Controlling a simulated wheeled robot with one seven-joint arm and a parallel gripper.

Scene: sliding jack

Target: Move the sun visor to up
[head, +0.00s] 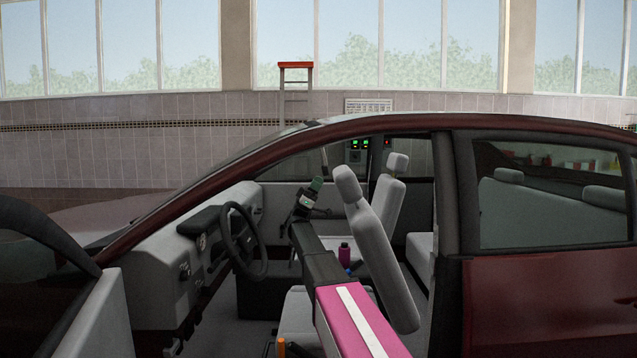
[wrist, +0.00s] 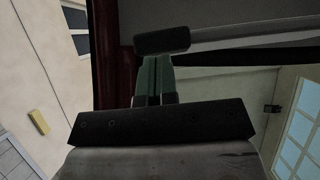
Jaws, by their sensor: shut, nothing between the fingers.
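My gripper (head: 317,183) has green fingers and is inside the car's front cabin, past the steering wheel and in front of the seat backs. In the wrist view the two green fingers (wrist: 154,62) lie close together, shut, with nothing held. A dark rounded block (wrist: 161,40) shows right at the fingertips there. I cannot tell whether it is the sun visor, or whether the fingers touch it. In the head view I cannot clearly make out the sun visor below the roof edge.
The dark red car's roof edge (head: 360,128) passes above my arm. The steering wheel (head: 243,241) and dashboard (head: 165,265) are left of it. A grey front seat back (head: 380,250) stands close on its right. The open door (head: 80,310) is at front left.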

